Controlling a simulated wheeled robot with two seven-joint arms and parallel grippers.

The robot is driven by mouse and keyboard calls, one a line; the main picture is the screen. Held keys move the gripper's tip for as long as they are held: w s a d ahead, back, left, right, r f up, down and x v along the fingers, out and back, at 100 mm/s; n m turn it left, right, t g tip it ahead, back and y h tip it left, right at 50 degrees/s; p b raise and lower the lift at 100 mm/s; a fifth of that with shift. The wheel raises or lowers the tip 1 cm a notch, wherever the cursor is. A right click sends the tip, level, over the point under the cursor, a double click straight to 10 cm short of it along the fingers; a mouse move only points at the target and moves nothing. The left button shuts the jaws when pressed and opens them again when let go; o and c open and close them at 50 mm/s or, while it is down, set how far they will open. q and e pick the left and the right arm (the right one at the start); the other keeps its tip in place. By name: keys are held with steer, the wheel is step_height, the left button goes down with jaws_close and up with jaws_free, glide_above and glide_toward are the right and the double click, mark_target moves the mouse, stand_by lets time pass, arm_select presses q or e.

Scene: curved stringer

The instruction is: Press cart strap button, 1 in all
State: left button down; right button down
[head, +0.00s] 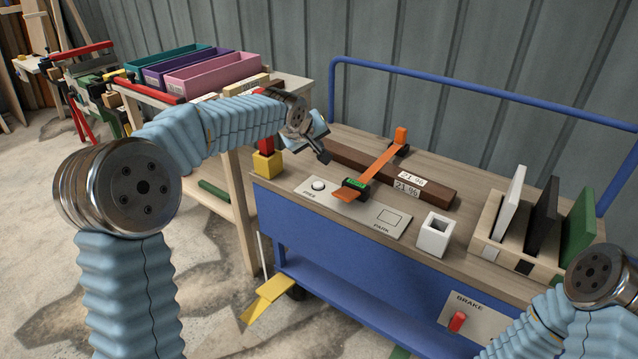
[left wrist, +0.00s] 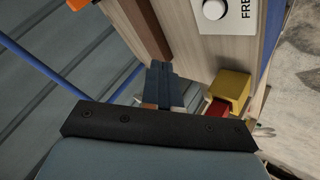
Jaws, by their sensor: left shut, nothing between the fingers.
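An orange strap (head: 378,161) runs over a dark brown beam (head: 425,183) on the cart top (head: 470,168). Its near end has a dark buckle with a green top (head: 357,183). A round white button (head: 318,185) sits on a pale plate marked FREE, left of the buckle; it also shows at the top of the left wrist view (left wrist: 214,9). My left gripper (head: 324,157) is shut and empty above the cart's back left part, apart from button and buckle. Its closed fingers also show in the left wrist view (left wrist: 165,85). My right gripper is out of view.
A yellow block with a red top (head: 267,163) stands left of the plate. A white square holder (head: 435,234) and a rack of upright panels (head: 515,240) stand right. A blue rail (head: 480,92) borders the back.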

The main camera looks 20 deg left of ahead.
arm_select(q)
steer(key=b, duration=0.6)
glide_above(316, 186)
step_height(316, 186, down, 8)
steer(key=shift+r, duration=0.1)
steer(key=shift+f+b, duration=0.3)
steer(key=shift+f, duration=0.2)
steer(key=shift+f, duration=0.15)
stand_by(1.1)
steer(key=shift+f+b, duration=0.25)
steer(key=shift+b, duration=0.25)
steer(key=shift+f+b, duration=0.5)
stand_by(0.5)
steer(key=shift+r, duration=0.1)
steer(key=shift+r+p, duration=0.55)
steer(key=shift+r, duration=0.2)
